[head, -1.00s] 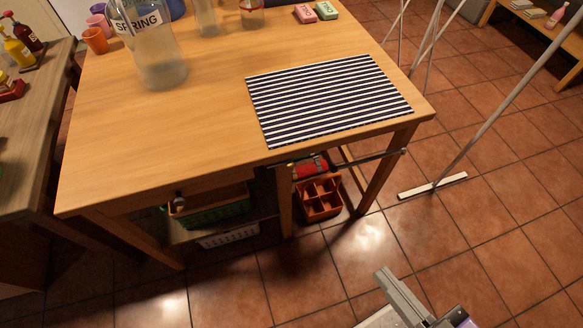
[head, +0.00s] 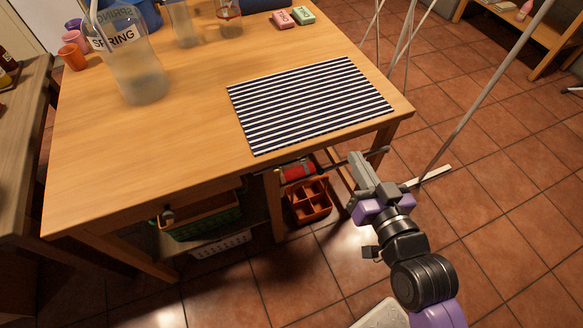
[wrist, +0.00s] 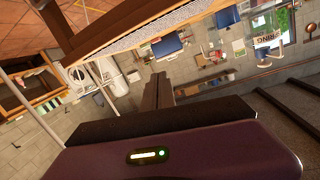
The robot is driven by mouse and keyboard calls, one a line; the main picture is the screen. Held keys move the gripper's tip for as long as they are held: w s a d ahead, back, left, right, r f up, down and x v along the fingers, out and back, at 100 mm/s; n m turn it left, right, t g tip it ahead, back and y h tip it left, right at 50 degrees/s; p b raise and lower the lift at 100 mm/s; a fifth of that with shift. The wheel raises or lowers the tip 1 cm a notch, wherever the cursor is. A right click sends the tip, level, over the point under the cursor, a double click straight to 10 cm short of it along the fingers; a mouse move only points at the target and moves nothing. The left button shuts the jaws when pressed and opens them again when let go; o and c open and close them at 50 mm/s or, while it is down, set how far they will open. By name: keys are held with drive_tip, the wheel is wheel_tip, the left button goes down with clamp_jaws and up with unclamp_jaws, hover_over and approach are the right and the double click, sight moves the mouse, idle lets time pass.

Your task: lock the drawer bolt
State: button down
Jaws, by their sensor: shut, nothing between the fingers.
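The wooden table (head: 190,110) stands in front of me. A small dark fitting (head: 168,214) shows under its front edge at the left; I cannot tell whether it is the drawer bolt or a knob. The drawer front is in shadow and not clear. My gripper (head: 357,160) is shut and empty, in front of the table's right end, close to a thin metal rail (head: 377,151) in the picture. I cannot tell whether they touch. The wrist view shows the closed fingers (wrist: 158,92) pointing into the room, with no bolt visible near them.
A large SPRING bottle (head: 137,70) and a striped mat (head: 305,103) are on the tabletop. Below are a green crate (head: 205,221) and an orange divided box (head: 311,203). A pale stand pole (head: 470,110) rises at the right. Tiled floor is free in front.

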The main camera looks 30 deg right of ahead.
sight(277, 172)
drive_tip(key=w+d+f+g+y, duration=0.1)
drive_tip(key=w+d+g+y, duration=0.15)
drive_tip(key=w, duration=0.35)
drive_tip(key=w+d+f+g+y, duration=0.1)
drive_tip(key=w+d, duration=0.3)
drive_tip(key=w, duration=0.2)
drive_tip(key=s+a+f+n+g+y, duration=0.2)
drive_tip(key=s+a+f+g+y, duration=0.3)
drive_tip(key=a, duration=0.2)
drive_tip(key=shift+f+n+y+p, duration=0.3)
drive_tip(key=shift+f+n+y, duration=0.05)
drive_tip(key=shift+n, duration=0.05)
drive_tip(key=w+a+f, duration=0.6)
drive_tip(key=w, duration=0.1)
drive_tip(key=shift+a+f, duration=0.35)
drive_tip(key=shift+f, duration=0.05)
drive_tip(key=shift+a, duration=0.1)
